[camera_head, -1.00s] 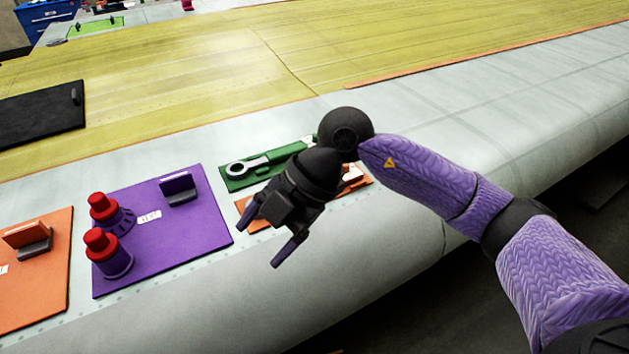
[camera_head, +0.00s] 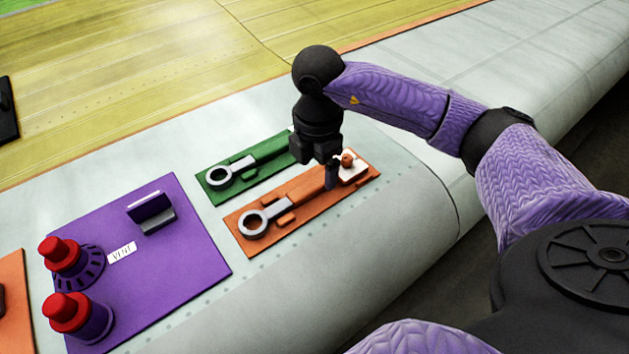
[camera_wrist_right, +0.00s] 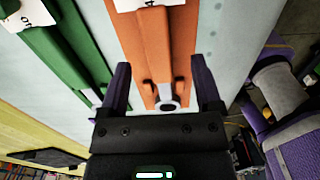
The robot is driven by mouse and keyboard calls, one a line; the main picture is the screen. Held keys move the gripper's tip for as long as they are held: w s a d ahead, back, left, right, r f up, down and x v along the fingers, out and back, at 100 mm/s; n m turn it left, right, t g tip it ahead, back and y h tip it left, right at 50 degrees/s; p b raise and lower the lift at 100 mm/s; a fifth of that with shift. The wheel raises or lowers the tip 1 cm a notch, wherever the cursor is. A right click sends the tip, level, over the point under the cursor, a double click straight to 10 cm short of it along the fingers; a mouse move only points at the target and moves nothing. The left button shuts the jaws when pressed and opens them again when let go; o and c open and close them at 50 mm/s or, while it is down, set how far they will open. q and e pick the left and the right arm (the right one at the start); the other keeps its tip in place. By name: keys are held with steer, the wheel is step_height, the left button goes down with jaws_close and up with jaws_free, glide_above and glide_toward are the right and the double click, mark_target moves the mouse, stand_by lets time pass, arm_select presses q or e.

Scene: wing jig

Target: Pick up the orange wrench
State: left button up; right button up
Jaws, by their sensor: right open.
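The orange wrench (camera_head: 302,194) lies on an orange board, with a grey ring end at the left and an orange handle running up and right. In the right wrist view the orange handle (camera_wrist_right: 169,48) runs between my fingers. My right gripper (camera_head: 321,172) points down over the handle, near its right end. The right wrist view shows the gripper (camera_wrist_right: 160,62) open, one finger on each side of the handle and apart from it. The gripper hides part of the handle in the head view. My left gripper is out of view.
A green wrench (camera_head: 255,158) on a green board lies just behind. A purple board (camera_head: 185,250) with red-topped knobs (camera_head: 68,312) and an upright block (camera_head: 150,209) is at the left. The pale wing surface (camera_head: 360,265) in front is clear and curves down at its edge.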

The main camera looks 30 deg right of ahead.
mark_target(318, 180)
step_height(318, 180, down, 4)
steer(key=shift+w+d+r, duration=0.15)
jaws_close()
stand_by(1.3)
